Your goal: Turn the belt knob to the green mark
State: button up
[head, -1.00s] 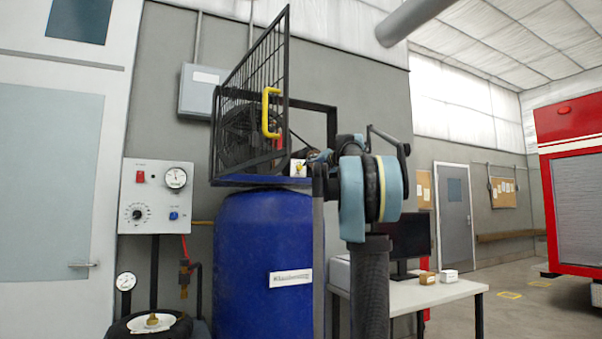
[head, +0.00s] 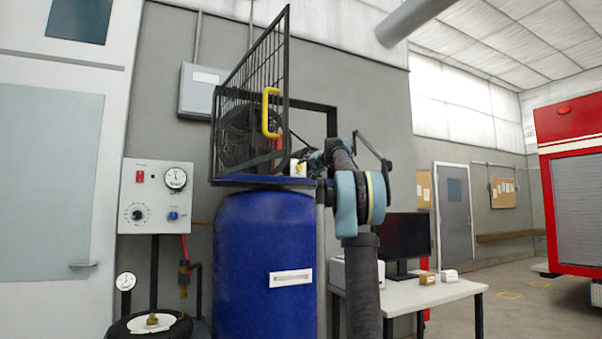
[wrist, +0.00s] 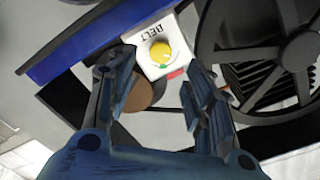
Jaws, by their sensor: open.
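The yellow belt knob (wrist: 160,53) sits on a white plate (wrist: 148,66) lettered BELT, near the top middle of the wrist view. A small red mark shows at the plate's lower edge; I cannot make out a green mark clearly. The white knob box (head: 298,168) also shows in the head view, small, on the blue platform above the drum. My gripper (wrist: 154,72) is open, with its two blue fingers on either side of the knob in the picture. I see no contact with the knob. In the head view my gripper is too small and hidden to tell.
A dark spoked wheel (wrist: 292,52) lies close right of my gripper. The blue platform edge (wrist: 75,48) runs at left. A blue drum (head: 262,250) is below.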

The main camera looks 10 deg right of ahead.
aim_at(300, 167)
jog(key=shift+x, duration=3.75)
jog(key=c, duration=1.1)
